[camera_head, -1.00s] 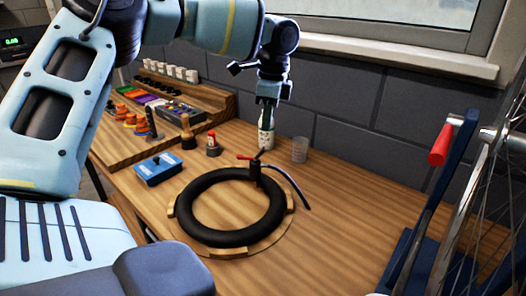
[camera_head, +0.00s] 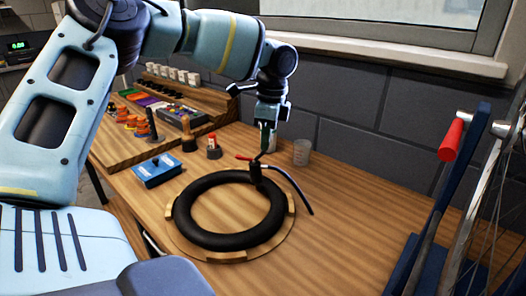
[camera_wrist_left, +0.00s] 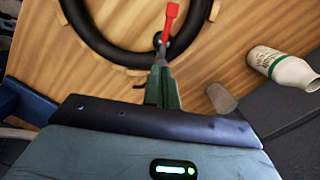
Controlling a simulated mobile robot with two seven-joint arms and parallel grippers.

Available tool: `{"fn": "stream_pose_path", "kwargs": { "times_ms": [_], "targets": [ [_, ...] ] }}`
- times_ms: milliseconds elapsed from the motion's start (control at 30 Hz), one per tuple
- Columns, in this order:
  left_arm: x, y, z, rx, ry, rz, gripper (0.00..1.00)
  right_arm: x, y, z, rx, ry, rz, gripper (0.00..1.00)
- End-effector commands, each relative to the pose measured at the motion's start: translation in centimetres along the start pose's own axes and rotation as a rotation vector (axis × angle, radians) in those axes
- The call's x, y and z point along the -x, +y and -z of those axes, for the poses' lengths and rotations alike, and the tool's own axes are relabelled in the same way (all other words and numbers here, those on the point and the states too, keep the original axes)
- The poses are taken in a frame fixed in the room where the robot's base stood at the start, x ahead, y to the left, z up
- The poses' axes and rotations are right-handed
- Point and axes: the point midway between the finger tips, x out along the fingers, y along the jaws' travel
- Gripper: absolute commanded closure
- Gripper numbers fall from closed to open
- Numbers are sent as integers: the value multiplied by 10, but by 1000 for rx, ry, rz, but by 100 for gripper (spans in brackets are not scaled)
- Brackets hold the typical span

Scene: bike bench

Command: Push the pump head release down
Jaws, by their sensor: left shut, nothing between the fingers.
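The black pump head (camera_head: 255,174) sits on the far right part of the black tire (camera_head: 183,224). Its red release lever (camera_head: 243,157) points out to the left, above the tire. In the left wrist view the red lever (camera_wrist_left: 171,20) shows at the top, just beyond my fingertips. My left gripper (camera_head: 265,153) is shut and empty, pointing down close by the pump head; it also shows in the left wrist view (camera_wrist_left: 160,66). I cannot tell whether the fingertips touch the lever. My right gripper is out of view.
A clear cup (camera_head: 302,152) and a white-and-green bottle (camera_wrist_left: 288,68) stand behind. A blue box (camera_head: 156,170) lies left. A red-handled stand (camera_head: 451,140) rises at right.

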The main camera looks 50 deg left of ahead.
Motion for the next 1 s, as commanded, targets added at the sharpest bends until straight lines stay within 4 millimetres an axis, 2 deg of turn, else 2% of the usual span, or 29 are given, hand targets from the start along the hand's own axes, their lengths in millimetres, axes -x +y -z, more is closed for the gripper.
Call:
{"fn": "stream_pose_path", "kwargs": {
  "times_ms": [333,567,800,1000],
  "targets": [
    [-32,0,3,0,-1,-4,100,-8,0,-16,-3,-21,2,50],
    [-26,0,5,0,0,0,100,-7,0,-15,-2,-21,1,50],
    [-16,0,28,-1,-2,-1,100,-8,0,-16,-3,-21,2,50],
    [-14,0,32,1,-1,-1,100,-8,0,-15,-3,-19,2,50]
  ]
}}
